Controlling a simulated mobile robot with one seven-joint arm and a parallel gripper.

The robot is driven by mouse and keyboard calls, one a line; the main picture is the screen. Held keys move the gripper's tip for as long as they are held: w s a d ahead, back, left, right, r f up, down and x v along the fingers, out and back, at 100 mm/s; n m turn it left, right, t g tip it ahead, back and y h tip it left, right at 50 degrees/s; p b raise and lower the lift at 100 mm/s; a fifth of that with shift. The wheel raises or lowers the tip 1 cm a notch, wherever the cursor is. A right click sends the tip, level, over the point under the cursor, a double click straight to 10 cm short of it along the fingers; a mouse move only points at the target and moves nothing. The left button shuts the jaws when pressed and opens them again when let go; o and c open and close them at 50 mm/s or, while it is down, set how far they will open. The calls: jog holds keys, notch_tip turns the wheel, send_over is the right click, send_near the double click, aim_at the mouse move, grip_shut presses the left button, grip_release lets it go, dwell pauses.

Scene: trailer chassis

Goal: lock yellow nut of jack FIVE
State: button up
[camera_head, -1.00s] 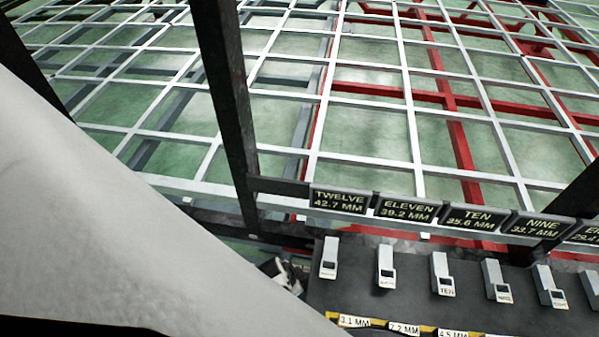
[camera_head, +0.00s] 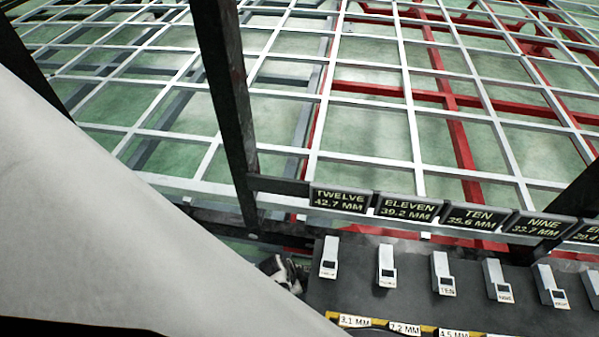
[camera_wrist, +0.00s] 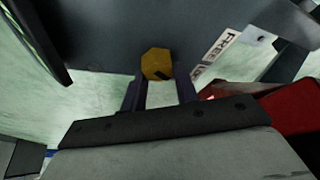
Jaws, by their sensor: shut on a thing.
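The yellow nut (camera_wrist: 156,62) shows in the wrist view at upper middle, against a dark grey surface, with a small dark mark on its face. My gripper (camera_wrist: 160,80) has one dark finger on each side of the nut and is shut on it. The contact at the fingertips is partly hidden. A white label (camera_wrist: 221,43) with partly readable black letters, seemingly "FREE", is right of the nut. The jack's name does not show in the wrist view. The head view shows neither the nut nor my gripper.
In the head view, grey blocks (camera_head: 387,268) stand in a row on a dark panel, below black signs (camera_head: 408,209) reading TWELVE to NINE. A dark post (camera_head: 230,110) stands before the white grid (camera_head: 415,120). A red part (camera_wrist: 292,110) lies right of my gripper.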

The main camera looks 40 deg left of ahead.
jog(key=m+h, duration=0.1)
jog(key=m, duration=0.2)
jog(key=shift+g+b, duration=0.35)
jog(key=shift+g, duration=0.05)
jog(key=o, duration=1)
jog(key=v, duration=1.4)
jog(key=shift+d+p, duration=0.15)
jog(key=shift+p, duration=0.25)
